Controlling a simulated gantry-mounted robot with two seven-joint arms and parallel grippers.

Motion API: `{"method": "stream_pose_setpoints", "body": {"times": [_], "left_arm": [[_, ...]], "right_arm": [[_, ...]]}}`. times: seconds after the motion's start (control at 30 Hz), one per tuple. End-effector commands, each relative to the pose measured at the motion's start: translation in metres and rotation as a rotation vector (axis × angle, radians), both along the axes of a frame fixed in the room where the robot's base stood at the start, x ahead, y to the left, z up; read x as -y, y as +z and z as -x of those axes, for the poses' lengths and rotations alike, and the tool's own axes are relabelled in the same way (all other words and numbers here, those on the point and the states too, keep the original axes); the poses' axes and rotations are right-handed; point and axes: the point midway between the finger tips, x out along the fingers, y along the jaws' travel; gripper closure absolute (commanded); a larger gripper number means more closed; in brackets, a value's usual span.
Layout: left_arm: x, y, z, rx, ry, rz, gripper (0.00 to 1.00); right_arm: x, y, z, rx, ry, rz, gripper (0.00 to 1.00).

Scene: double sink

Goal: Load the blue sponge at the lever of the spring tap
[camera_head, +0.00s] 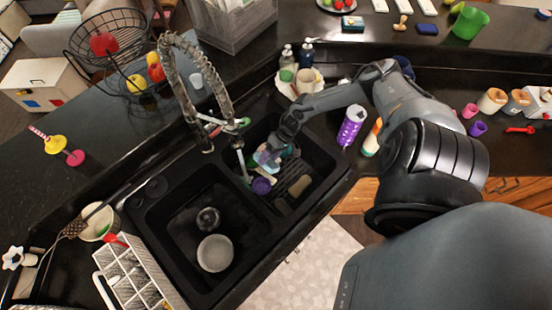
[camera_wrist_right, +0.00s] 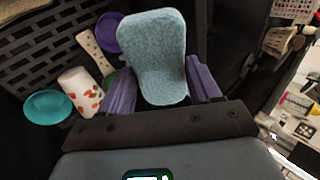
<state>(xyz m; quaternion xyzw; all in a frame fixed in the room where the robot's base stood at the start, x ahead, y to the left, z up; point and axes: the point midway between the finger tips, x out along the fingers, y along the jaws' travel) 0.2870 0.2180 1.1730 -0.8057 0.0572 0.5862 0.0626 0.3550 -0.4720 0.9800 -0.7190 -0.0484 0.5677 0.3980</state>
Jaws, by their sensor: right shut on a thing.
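The blue sponge (camera_wrist_right: 152,45) is pale blue and slightly bent. In the right wrist view it stands between the two purple fingers of my right gripper (camera_wrist_right: 154,78), which is shut on it. In the head view my right gripper (camera_head: 268,158) is over the right sink basin, and the sponge is only partly visible there. The spring tap (camera_head: 187,92) rises behind the sinks, to the left of the gripper. A thin part with a green end (camera_head: 243,122) shows at its side; I cannot tell whether it is the lever. My left gripper is not in view.
The right basin (camera_head: 318,160) holds a purple round item (camera_head: 261,185) and a brown block (camera_head: 300,186). A white bowl (camera_head: 214,253) is in the left basin. In the wrist view, a patterned cup (camera_wrist_right: 80,90) and a teal dish (camera_wrist_right: 47,106) lie beside the gripper.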

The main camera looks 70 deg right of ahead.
Motion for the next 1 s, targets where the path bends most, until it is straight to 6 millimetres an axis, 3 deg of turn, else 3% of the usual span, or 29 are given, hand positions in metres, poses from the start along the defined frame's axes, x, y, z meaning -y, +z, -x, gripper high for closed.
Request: {"method": "stream_pose_setpoints", "body": {"times": [0.37,0.7,1.0], "left_arm": [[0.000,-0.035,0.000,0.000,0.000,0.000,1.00],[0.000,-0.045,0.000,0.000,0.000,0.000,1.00],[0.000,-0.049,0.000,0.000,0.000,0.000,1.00]], "right_arm": [[-0.013,-0.011,-0.036,0.003,0.000,0.001,0.70],[-0.023,-0.014,-0.061,0.002,0.000,0.000,0.70],[-0.026,-0.015,-0.071,0.001,-0.001,0.001,0.70]]}}
